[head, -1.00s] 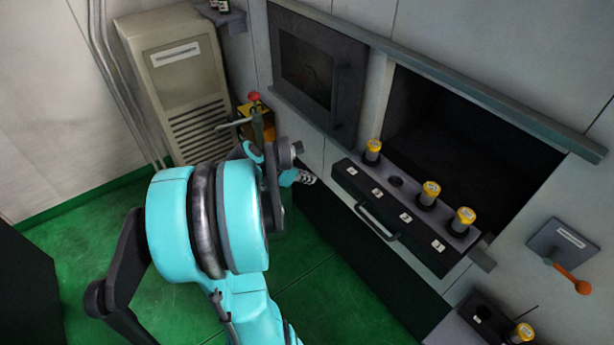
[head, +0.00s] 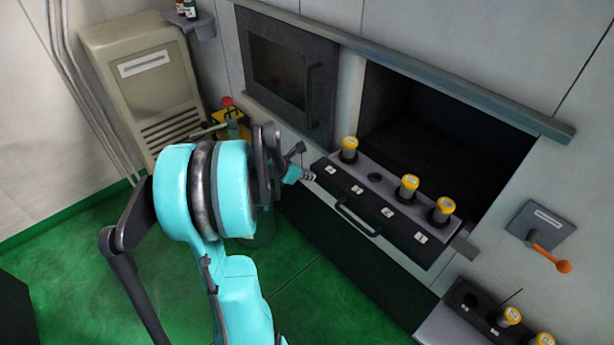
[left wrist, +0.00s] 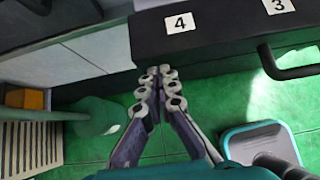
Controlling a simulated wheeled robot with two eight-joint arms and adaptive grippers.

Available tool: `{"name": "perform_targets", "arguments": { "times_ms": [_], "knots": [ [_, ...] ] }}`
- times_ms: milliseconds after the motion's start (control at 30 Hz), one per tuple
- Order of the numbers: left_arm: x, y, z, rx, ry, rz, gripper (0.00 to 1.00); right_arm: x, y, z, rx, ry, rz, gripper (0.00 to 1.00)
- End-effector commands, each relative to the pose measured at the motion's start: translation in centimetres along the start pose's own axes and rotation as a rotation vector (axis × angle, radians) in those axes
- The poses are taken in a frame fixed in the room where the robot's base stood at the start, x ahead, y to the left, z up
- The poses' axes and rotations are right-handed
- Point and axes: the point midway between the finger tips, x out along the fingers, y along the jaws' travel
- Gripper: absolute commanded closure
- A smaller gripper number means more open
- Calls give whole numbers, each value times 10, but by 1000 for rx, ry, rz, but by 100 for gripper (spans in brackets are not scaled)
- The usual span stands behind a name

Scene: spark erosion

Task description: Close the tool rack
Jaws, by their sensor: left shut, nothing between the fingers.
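The tool rack (head: 385,214) is a dark drawer standing out from the opening in the machine wall. It carries three yellow-capped tools (head: 408,186) and one empty hole (head: 375,177). Numbered labels and a bar handle (head: 357,219) are on its front. In the left wrist view the rack front (left wrist: 225,30) shows labels 4 and 3, with the handle (left wrist: 295,72) at right. My left gripper (head: 309,177) is shut and empty beside the rack's left end. In the left wrist view its fingertips (left wrist: 158,72) are just below label 4; contact cannot be told. My right gripper is not in view.
A sliding door with a dark window (head: 282,75) is left of the opening. A beige cabinet (head: 150,75) and a yellow box with a red button (head: 228,112) stand behind my arm. A second holder (head: 465,315) is at lower right. Green floor is clear below.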

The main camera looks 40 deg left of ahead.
Motion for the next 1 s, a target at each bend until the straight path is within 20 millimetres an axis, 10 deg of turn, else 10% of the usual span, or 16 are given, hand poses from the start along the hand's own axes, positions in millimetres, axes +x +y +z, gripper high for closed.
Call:
{"name": "perform_targets", "arguments": {
  "times_ms": [367, 1000],
  "knots": [
    [26, -1, 25, 4, -1, -3, 100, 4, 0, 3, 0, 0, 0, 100],
    [147, -1, 146, 3, -1, -2, 100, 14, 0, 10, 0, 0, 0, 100]
  ]
}}
